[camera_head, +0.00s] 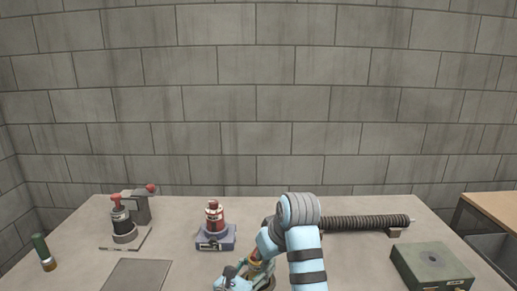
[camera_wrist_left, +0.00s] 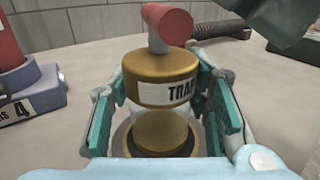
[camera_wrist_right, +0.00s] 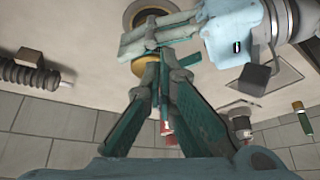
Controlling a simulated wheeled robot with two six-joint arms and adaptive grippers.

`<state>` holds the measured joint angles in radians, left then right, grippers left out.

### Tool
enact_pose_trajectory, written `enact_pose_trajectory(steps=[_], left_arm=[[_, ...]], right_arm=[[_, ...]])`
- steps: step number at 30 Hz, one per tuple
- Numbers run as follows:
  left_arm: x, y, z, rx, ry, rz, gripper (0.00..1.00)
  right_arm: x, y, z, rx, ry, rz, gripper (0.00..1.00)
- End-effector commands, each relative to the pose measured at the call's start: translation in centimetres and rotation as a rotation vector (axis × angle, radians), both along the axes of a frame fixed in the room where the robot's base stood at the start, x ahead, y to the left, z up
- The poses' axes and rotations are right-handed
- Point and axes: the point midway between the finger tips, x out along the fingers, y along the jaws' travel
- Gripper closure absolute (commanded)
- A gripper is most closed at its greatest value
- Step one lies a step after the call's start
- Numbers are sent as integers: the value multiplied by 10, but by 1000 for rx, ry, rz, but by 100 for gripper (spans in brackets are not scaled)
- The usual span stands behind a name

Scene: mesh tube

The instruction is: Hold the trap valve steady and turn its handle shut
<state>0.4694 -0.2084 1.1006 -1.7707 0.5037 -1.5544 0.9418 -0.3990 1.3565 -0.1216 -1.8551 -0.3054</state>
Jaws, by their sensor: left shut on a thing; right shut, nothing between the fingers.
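The trap valve (camera_wrist_left: 160,78) is a brass body with a "TRAP" label, standing upright in the left wrist view. Its red handle (camera_wrist_left: 168,23) sticks out at the top. My left gripper (camera_wrist_left: 168,112) is shut on the valve, one green finger on each side. My right gripper (camera_wrist_right: 158,62) is shut and empty, close to the valve. In the head view my arms hide most of the valve.
A black ribbed hose (camera_head: 365,222) lies behind at the right, and a green box (camera_head: 432,266) sits at the front right. A red-and-white unit on a blue base (camera_head: 215,243) stands left of the valve. Further left are a red-topped device (camera_head: 123,222), a grey plate (camera_head: 138,276) and a green cylinder (camera_head: 42,250).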

Motion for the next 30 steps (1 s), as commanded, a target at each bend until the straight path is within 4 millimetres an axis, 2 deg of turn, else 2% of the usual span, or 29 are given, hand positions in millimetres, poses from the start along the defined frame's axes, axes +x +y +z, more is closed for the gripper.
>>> enact_pose_trajectory(steps=[1,7,10,19,20,21,24,30], left_arm=[[0,0,0,0,0,0,89],[0,0,0,0,0,0,89],[0,0,0,0,0,0,89],[0,0,0,0,0,0,89],[0,0,0,0,0,0,51],[0,0,0,0,0,0,45],[0,0,0,0,0,0,32],[0,0,0,0,0,0,32]], right_arm=[[-1,9,15,10,-12,14,100],[-1,9,49,9,-15,12,100],[0,8,55,7,-13,11,100],[0,7,55,7,-12,9,100],[0,7,55,7,-12,9,100],[0,7,55,6,-13,8,100],[0,6,55,6,-13,8,100],[0,6,55,6,-13,8,100]])
